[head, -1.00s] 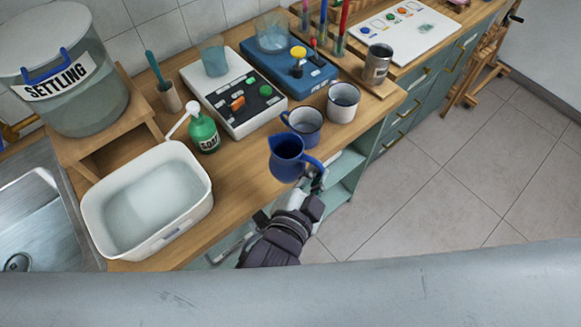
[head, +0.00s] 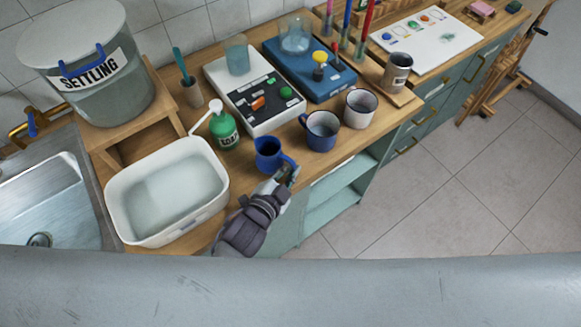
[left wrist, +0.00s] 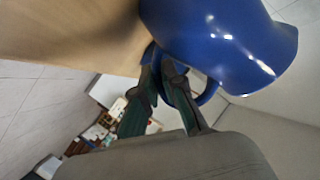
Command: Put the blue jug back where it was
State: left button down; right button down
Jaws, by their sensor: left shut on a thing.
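The dark blue jug (head: 268,155) is upright at the front part of the wooden counter (head: 246,187), between the green soap bottle (head: 225,132) and the blue mug (head: 321,130). I cannot tell whether its base touches the wood. My left gripper (head: 287,173) is shut on the jug's handle from the front right. In the left wrist view the jug (left wrist: 228,42) fills the upper right, its handle at the fingers (left wrist: 170,72). My right gripper is not in view.
A white tub (head: 127,205) of water stands to the left, and a white-and-black device (head: 255,98) behind. A white mug (head: 360,106) stands right of the blue mug. The counter's front edge is close, with open shelves (head: 335,187) below it.

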pick_arm(q)
jog(key=c, duration=1.3)
grip_release()
jog(key=shift+f, duration=0.1)
jog(key=shift+o, duration=0.2)
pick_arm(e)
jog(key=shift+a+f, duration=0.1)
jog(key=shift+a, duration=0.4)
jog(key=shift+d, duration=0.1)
